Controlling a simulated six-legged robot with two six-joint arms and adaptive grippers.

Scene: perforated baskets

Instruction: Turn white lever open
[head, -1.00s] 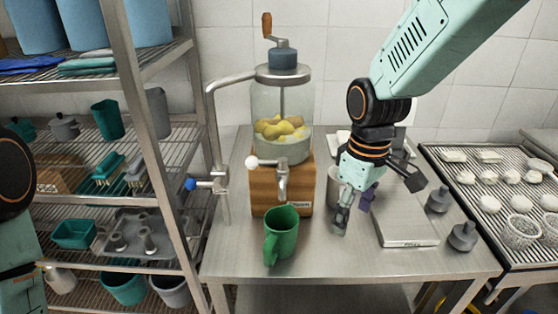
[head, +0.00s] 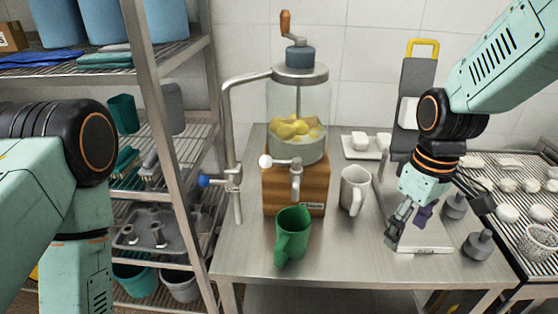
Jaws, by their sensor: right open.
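A white round-knobbed lever (head: 266,161) sticks out to the left of the metal tap (head: 296,180) on the glass dispenser (head: 298,110), which holds yellow fruit. A green mug (head: 292,235) stands on the table below the tap, a little in front of the wooden base. My right gripper (head: 398,238) is open and empty over the grey scale, well to the right of the lever. My left arm comes in at the left edge, but its gripper is out of the picture.
A second lever with a blue knob (head: 204,181) is on the pipe left of the dispenser. A flat scale (head: 432,228) and grey weights (head: 478,244) lie further right. A shelf rack (head: 165,150) stands at left.

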